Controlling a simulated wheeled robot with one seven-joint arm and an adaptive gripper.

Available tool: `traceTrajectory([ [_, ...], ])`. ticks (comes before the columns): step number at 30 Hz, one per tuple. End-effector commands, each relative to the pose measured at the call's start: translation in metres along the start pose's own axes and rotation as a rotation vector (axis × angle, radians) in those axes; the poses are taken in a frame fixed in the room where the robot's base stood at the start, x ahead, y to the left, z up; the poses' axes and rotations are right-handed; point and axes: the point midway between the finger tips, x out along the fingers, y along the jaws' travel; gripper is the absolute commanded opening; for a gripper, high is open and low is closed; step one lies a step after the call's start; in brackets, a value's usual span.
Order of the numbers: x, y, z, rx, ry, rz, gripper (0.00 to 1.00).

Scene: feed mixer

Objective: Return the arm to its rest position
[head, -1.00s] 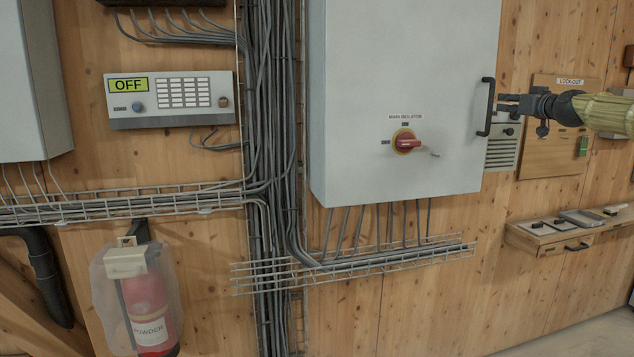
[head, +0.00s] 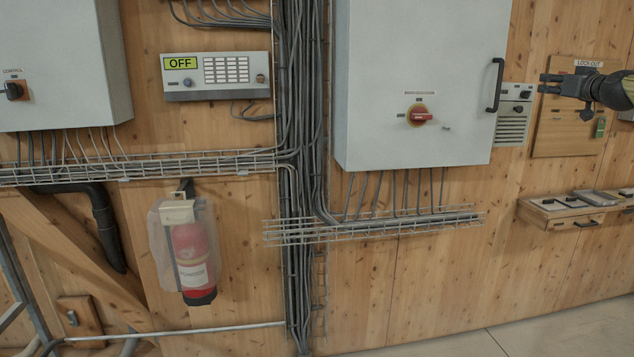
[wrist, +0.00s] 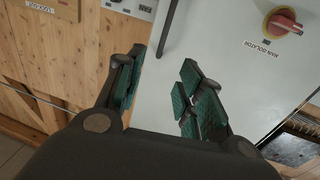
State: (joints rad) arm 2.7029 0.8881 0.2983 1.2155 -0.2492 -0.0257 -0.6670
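My gripper (head: 545,83) is at the right of the head view, in front of the wall between the grey main isolator cabinet (head: 420,60) and the lock-out board (head: 565,125). In the wrist view my gripper (wrist: 158,92) shows its two green-padded fingers spread apart with nothing between them. The red isolator knob (head: 420,117) sits on the cabinet door and also shows in the wrist view (wrist: 282,22). The gripper touches nothing that I can see.
The cabinet's black handle (head: 495,86) is close to the left of the gripper. A shelf with a drawer (head: 570,212) juts out below the lock-out board. A wire cable tray (head: 375,226) runs under the cabinet. A covered fire extinguisher (head: 190,250) hangs at left.

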Motion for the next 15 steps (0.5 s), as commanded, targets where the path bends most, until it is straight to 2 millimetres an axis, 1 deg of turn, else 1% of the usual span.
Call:
traceTrajectory([
  [1,0.006,-0.010,0.009,-0.001,-0.011,-0.008,0.37],
  [4,0.015,-0.028,0.022,0.000,-0.027,-0.023,0.37],
  [11,0.029,-0.063,0.059,-0.001,-0.072,-0.046,0.37],
  [14,0.035,-0.083,0.082,-0.001,-0.101,-0.059,0.37],
  [15,0.038,-0.092,0.094,-0.001,-0.115,-0.066,0.37],
])
